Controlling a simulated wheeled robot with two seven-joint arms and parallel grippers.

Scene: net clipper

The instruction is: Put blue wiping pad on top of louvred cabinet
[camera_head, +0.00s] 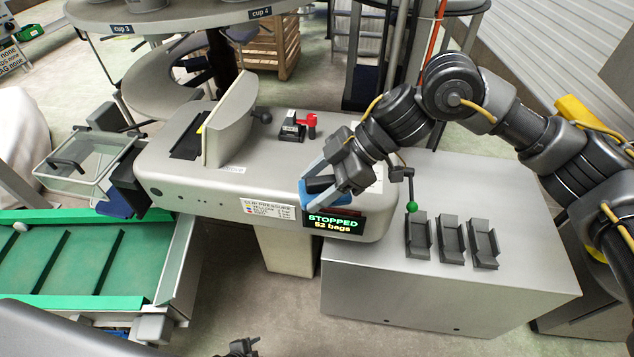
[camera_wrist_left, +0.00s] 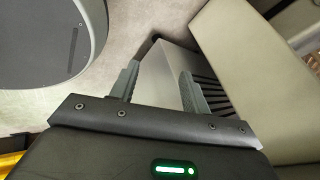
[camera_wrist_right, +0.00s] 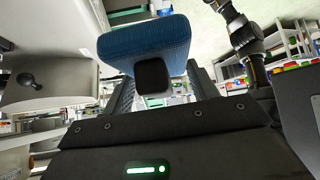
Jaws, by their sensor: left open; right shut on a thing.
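The blue wiping pad (camera_head: 312,192) is held in my right gripper (camera_head: 332,182), over the front edge of the grey clipper machine near its display. In the right wrist view the pad (camera_wrist_right: 145,45) shows its blue face, with its black handle (camera_wrist_right: 153,76) between the fingers. A grey cabinet (camera_head: 450,305) stands at the right, with several dark holders on top; no louvres show on it in the head view. In the left wrist view a grey box with dark slots (camera_wrist_left: 214,94) lies beyond my open, empty left gripper (camera_wrist_left: 158,82); I cannot tell if it is the same cabinet.
The clipper machine (camera_head: 210,180) bears an upright plate and a red-handled part (camera_head: 296,124). A green-knobbed lever (camera_head: 411,205) stands by the dark holders (camera_head: 451,240). The cabinet top is bare around them. A green conveyor (camera_head: 75,265) is at left.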

